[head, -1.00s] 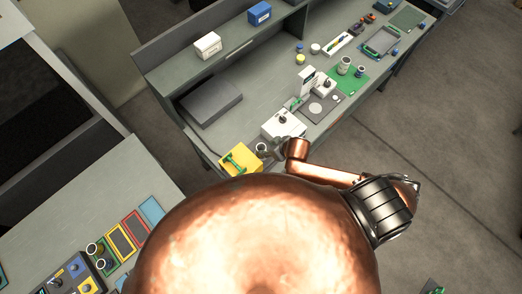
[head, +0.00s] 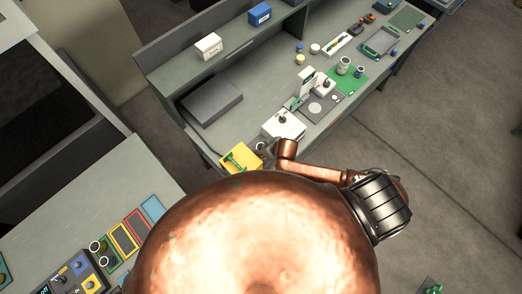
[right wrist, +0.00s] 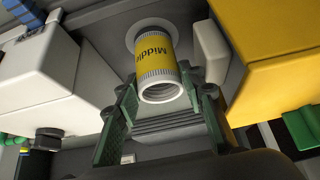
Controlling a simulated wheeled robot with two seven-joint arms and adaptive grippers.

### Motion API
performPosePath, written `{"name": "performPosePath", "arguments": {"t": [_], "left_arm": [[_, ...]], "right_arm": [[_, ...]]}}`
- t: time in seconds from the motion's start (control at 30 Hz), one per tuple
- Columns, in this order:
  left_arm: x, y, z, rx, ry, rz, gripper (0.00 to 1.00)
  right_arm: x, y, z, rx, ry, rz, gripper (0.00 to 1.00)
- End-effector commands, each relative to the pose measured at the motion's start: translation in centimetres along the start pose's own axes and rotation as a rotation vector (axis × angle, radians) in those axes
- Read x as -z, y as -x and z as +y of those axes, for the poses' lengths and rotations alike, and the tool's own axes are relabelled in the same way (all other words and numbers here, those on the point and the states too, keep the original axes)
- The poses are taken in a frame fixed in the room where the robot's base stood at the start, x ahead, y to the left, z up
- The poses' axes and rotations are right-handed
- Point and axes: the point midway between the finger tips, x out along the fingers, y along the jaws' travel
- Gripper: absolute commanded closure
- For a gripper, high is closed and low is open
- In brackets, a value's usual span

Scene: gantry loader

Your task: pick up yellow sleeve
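The yellow sleeve (right wrist: 158,52) stands in the right wrist view, a hollow cylinder with ribbed pale ends and black lettering that begins "Middl". Its far end sits at a round pale spot on a grey surface. My right gripper (right wrist: 160,84) is open, with one dark green finger on each side of the sleeve's near end. The right finger looks very close to it; I cannot tell whether either touches. In the head view my right gripper (head: 270,152) is small, beside the yellow block, and partly hidden by my arm. My left gripper does not show.
A yellow block (head: 240,158) with a green handle stands left of the gripper, and a white box-shaped unit (head: 284,124) stands behind it. In the right wrist view, the yellow block (right wrist: 275,50) and a white housing (right wrist: 50,75) flank the sleeve closely.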

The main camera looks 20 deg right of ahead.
Motion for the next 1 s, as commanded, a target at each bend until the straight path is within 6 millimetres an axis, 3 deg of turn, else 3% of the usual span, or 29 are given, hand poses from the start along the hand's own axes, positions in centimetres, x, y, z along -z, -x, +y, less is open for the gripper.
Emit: {"name": "performPosePath", "arguments": {"t": [0.5,0.83,1.0], "left_arm": [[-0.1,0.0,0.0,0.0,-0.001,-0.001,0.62],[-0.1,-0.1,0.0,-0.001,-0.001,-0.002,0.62],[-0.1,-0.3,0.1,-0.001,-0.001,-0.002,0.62]], "right_arm": [[0.0,0.0,0.0,0.001,0.0,0.0,1.0],[0.3,0.2,0.0,0.001,0.0,0.003,1.0],[1.0,1.3,0.0,0.001,-0.001,0.004,1.0]]}}
